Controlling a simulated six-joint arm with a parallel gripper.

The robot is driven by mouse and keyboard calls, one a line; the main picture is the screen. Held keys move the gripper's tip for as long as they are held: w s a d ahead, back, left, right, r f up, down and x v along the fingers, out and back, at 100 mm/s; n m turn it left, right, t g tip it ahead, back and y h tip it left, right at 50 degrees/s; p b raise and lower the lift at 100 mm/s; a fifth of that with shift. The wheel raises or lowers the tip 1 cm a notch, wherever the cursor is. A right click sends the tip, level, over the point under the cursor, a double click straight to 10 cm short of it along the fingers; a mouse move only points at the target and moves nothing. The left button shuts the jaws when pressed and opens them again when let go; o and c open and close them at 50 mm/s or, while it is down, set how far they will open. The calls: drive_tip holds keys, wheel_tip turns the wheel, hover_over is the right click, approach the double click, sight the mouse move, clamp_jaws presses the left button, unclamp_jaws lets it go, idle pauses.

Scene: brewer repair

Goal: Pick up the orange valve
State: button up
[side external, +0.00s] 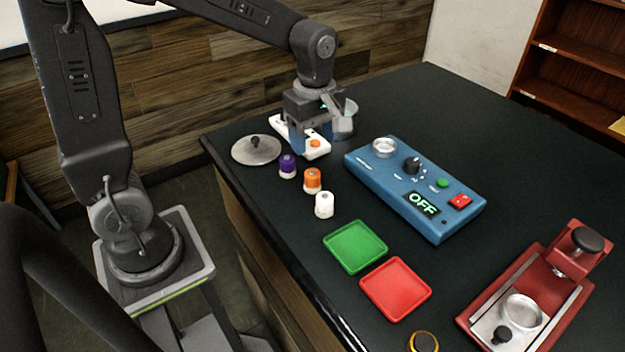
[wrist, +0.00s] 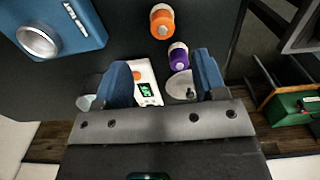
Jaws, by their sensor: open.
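The orange valve (side external: 313,181), an orange cap on a white base, stands upright on the black table between a purple valve (side external: 287,166) and a white valve (side external: 324,205). In the wrist view the orange valve (wrist: 162,22) is near the top edge, beyond the purple valve (wrist: 178,56). My gripper (side external: 309,139) is behind the valves, over the area of the white scale. In the wrist view my gripper's blue fingers (wrist: 162,76) are apart, with nothing held between them. The orange valve is clear of the fingers.
The white scale (side external: 291,134) and a metal lid (side external: 256,150) lie near the gripper. A blue control box (side external: 400,195) showing OFF stands to the right. Green (side external: 355,247) and red (side external: 396,289) trays lie in front. A red brewer (side external: 575,275) stands at lower right.

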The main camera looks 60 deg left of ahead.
sight(313, 173)
drive_tip(key=f, duration=1)
drive_tip(key=shift+s+f, duration=0.2)
drive_tip(key=shift+f, duration=0.2)
drive_tip(key=c, duration=1.1)
drive_tip(key=shift+r, duration=0.15)
